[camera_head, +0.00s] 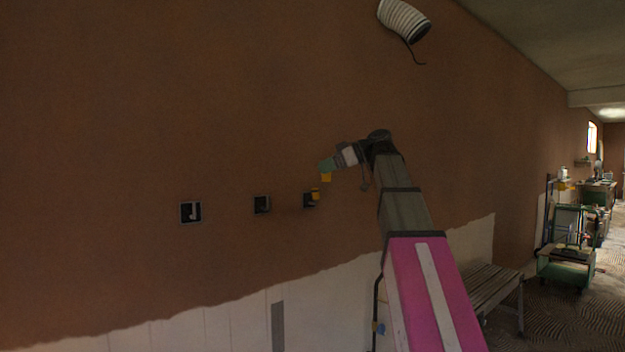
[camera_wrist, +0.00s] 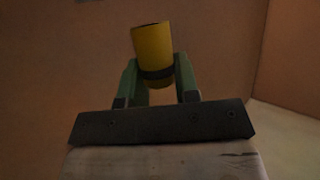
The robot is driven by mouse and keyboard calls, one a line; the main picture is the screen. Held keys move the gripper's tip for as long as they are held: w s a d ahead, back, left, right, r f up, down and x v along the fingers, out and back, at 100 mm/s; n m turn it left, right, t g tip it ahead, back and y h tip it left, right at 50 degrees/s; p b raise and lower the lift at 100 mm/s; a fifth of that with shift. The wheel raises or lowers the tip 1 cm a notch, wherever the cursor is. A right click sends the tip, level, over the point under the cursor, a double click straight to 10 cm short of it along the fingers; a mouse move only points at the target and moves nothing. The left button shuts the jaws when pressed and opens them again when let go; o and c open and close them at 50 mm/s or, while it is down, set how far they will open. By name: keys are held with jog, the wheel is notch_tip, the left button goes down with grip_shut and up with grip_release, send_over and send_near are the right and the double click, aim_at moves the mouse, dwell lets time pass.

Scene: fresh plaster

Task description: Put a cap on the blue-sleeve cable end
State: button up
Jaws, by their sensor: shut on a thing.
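My gripper (camera_head: 325,167) is shut on a yellow cap (camera_head: 326,177). In the wrist view, the cap (camera_wrist: 152,45) has a dark band and stands between the green fingers (camera_wrist: 156,73), leaning slightly. In the head view, the gripper is in front of the brown wall, a little above the right wall box (camera_head: 307,201). A yellow piece (camera_head: 315,193) shows at that box, apart from the held cap. The middle wall box (camera_head: 262,204) is dark inside. The left wall box (camera_head: 190,212) holds a pale hooked shape. I cannot make out a blue sleeve in any box.
A white ribbed duct (camera_head: 404,19) with a dark cable hanging from it sticks out high on the wall. A bench (camera_head: 495,292) stands low on the right. A green trolley (camera_head: 566,262) is farther back.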

jog(key=shift+m+t+h, duration=0.3)
jog(key=shift+m+t, duration=0.4)
jog(key=shift+t, duration=0.1)
jog(key=w+a, duration=0.6)
jog(key=w+a+f, duration=0.1)
jog(key=w+a, duration=0.5)
jog(key=a, duration=0.1)
jog(key=w+a+f, duration=0.1)
jog(key=w+a, duration=0.5)
jog(key=shift+w+a+f, duration=0.15)
jog(key=shift+w+a, duration=0.05)
jog(key=shift+f, duration=0.15)
jog(key=shift+f, duration=0.1)
jog(key=shift+f, duration=2.9)
jog(key=shift+f, duration=0.5)
jog(key=o, duration=1)
jog(key=shift+c, duration=0.2)
